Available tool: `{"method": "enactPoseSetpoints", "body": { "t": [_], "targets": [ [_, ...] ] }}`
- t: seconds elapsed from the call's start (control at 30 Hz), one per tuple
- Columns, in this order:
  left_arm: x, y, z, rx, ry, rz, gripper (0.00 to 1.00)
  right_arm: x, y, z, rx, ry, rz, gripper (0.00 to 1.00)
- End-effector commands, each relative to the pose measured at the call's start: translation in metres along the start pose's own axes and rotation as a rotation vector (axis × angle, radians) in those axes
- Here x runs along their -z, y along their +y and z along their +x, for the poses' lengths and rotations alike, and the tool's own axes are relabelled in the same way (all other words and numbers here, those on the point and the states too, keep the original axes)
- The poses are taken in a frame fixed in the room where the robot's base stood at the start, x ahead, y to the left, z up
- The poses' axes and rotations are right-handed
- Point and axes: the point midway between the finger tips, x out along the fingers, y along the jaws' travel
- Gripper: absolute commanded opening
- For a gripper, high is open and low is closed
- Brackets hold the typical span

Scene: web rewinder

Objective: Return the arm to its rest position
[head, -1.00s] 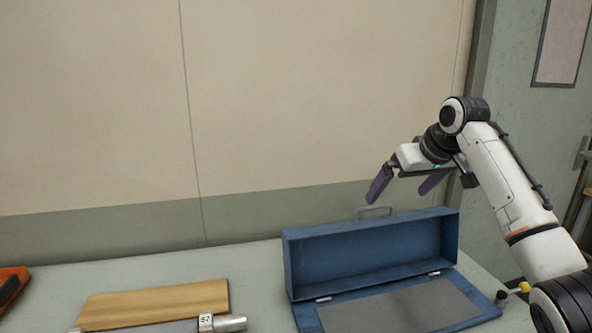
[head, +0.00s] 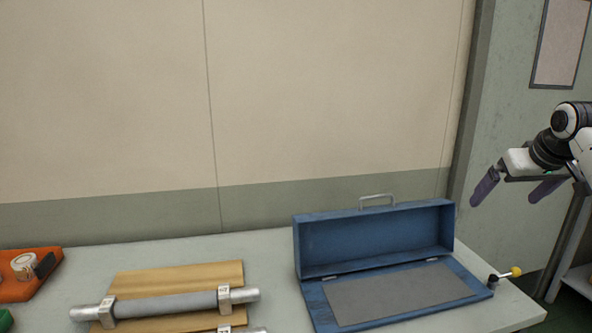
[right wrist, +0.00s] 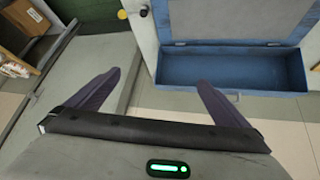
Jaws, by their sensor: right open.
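My right gripper (head: 516,190) is at the right edge of the head view, above and to the right of the open blue toolbox. Its two dark fingers are spread apart with nothing between them. In the right wrist view the same gripper (right wrist: 158,92) is also open and empty, with the toolbox beyond it at upper right. My right arm comes in from the right edge, and most of it is cut off. My left gripper is not in view.
The blue toolbox (head: 468,283) stands open on the table (head: 255,262), a grey mat inside. A metal roller (head: 165,305) lies over a wooden board (head: 190,276). An orange tray (head: 50,262) is at far left. Free room lies above the table.

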Motion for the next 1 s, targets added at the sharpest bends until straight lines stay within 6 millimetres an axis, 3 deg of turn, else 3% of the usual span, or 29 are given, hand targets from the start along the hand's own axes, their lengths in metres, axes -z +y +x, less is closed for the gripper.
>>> {"method": "enactPoseSetpoints", "body": {
  "t": [0.03,0.2,0.53,0.6,0.87,1.0],
  "targets": [
    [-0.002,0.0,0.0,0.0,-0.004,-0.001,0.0,-0.008,0.036,-0.006,-0.042,-0.003,0.036,1.0],
    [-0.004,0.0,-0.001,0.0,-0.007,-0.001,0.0,-0.034,0.128,-0.029,-0.152,-0.011,0.128,1.0],
    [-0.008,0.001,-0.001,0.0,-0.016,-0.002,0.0,-0.085,0.247,-0.078,-0.305,-0.023,0.258,1.0],
    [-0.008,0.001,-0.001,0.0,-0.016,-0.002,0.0,-0.091,0.236,-0.052,-0.33,-0.034,0.203,1.0],
    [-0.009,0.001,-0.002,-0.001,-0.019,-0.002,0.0,-0.124,0.225,0.012,-0.428,-0.037,0.036,1.0],
    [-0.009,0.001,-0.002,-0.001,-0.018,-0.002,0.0,-0.157,0.209,0.057,-0.467,-0.035,-0.103,1.0]
  ]
}}
